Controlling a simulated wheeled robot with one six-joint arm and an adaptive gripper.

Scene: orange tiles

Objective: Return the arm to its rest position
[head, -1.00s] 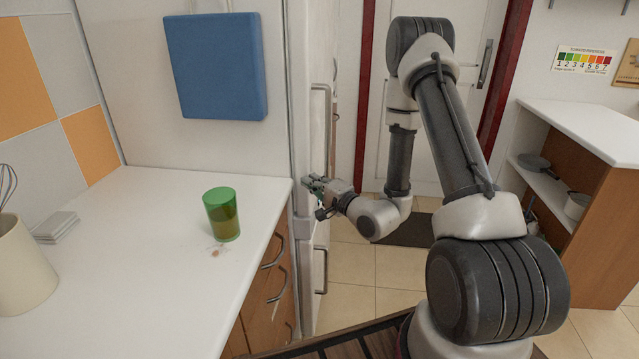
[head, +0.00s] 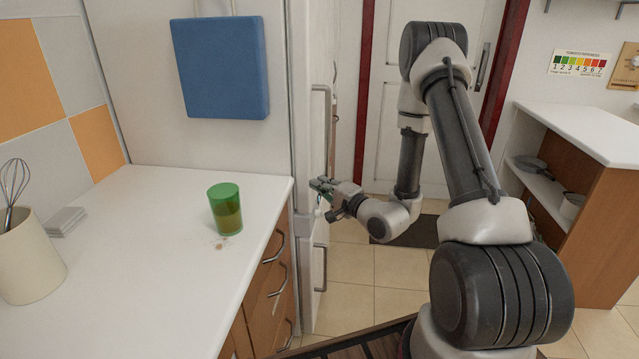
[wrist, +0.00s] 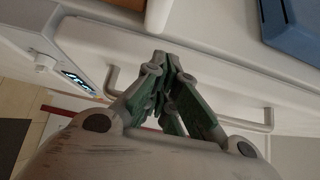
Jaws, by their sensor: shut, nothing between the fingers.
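My gripper (head: 322,189) is at the end of my bent arm, in front of the white fridge (head: 313,262) and near its door handles. In the wrist view, the green fingers of my gripper (wrist: 166,62) come together at the tips with nothing between them. A handle (wrist: 243,124) of the fridge lies behind the fingers there. I cannot tell whether the fingertips touch the fridge.
A green cup (head: 225,210) stands on the white counter (head: 150,270) at left, beside a small brown stain. A utensil pot (head: 30,262) holds a whisk. A shelf unit (head: 590,140) stands at right. Tiled floor lies between.

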